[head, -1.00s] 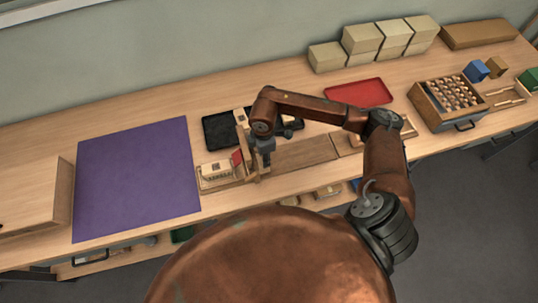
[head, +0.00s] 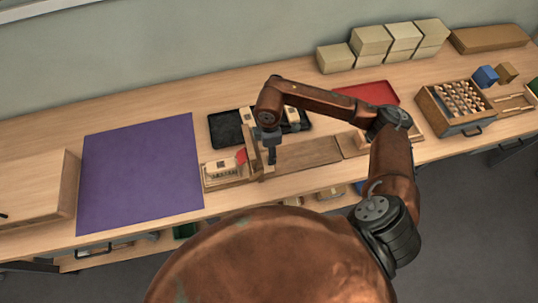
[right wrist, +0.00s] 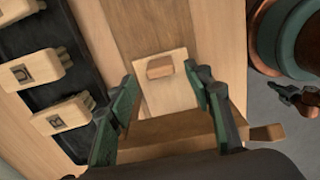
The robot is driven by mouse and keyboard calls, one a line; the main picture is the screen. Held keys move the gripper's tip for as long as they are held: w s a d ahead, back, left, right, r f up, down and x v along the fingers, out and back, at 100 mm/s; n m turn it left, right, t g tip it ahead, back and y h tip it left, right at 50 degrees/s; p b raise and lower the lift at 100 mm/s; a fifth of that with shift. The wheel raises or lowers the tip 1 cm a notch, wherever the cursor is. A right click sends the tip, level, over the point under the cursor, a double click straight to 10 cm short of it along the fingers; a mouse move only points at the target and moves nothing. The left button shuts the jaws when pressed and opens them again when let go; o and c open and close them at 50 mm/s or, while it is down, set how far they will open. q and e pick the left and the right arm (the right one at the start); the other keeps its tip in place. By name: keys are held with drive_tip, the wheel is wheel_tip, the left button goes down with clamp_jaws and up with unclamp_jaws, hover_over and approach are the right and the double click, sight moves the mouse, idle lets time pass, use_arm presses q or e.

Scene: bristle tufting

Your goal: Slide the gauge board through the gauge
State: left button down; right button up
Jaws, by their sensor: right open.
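The gauge board is a pale square plate (right wrist: 172,92) with a small brown block knob on it. It lies on the brown track in the right wrist view. My right gripper (right wrist: 161,80) is open, with its green-padded fingers on either side of the board and apart from the knob. The gauge's brown wooden crossbar (right wrist: 185,130) spans the track close beside the board. In the head view the gauge (head: 254,158) stands at the left end of the track, and my right gripper (head: 271,153) points down just right of it, partly hiding the board. My left gripper is not in view.
A black tray (head: 225,128) with pale lettered blocks lies behind the gauge. A purple mat (head: 140,175), red tray (head: 368,92) and peg box (head: 450,128) are farther off.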

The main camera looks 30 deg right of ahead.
wheel_tip(320, 180, up, 8)
drive_tip(key=shift+a+f, duration=0.1)
idle(0.7)
